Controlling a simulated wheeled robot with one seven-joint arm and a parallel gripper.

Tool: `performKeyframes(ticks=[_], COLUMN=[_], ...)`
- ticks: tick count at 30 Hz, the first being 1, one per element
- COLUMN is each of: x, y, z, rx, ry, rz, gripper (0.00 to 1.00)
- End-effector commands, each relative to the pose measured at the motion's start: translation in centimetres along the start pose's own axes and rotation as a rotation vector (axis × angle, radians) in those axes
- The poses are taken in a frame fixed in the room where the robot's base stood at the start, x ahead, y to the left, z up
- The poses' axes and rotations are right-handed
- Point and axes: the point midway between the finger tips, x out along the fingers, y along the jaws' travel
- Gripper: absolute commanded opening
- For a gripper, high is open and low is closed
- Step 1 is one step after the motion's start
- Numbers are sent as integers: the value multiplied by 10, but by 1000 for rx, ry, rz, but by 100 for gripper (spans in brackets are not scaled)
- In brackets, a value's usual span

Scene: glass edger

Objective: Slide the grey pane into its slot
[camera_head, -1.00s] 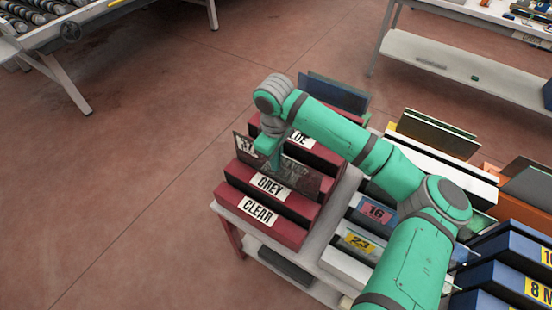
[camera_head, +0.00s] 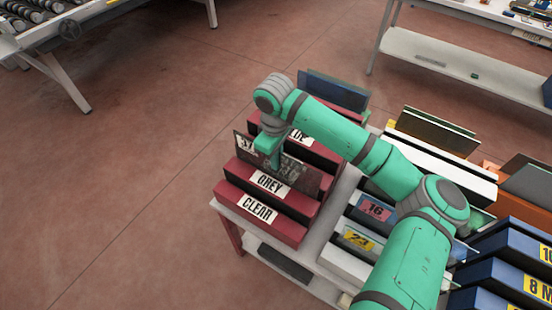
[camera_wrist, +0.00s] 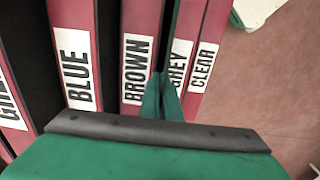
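The grey pane (camera_head: 302,175) is a dark see-through sheet with a number tag at its upper left. It stands upright in the red rack, behind the GREY label (camera_head: 270,183), with its lower edge hidden. In the wrist view the pane (camera_wrist: 171,38) shows edge-on as a thin dark line between the BROWN and GREY labels. My gripper (camera_head: 273,163) comes down from above at the pane's top edge. Its fingers (camera_wrist: 161,78) are close together on that edge. The slot's inside is hidden from view.
The CLEAR row (camera_head: 258,209) is in front of GREY, and a blue pane (camera_head: 335,91) stands at the rack's back. White racks (camera_head: 350,240) and blue racks (camera_head: 500,280) are on the right. Open floor (camera_head: 130,180) lies to the left.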

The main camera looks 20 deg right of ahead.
Motion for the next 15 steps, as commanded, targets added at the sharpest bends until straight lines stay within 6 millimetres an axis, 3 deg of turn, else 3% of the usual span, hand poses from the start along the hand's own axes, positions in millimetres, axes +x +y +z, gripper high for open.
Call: performKeyframes(ticks=[8, 9, 11, 15], x=[3, 2, 2, 3], y=[0, 0, 0, 0], z=[-1, -1, -1, 0], rx=[-2, -2, -1, 0], ry=[1, 1, 1, 0], rz=[1, 1, 1, 0], gripper=[0, 13, 25, 25])
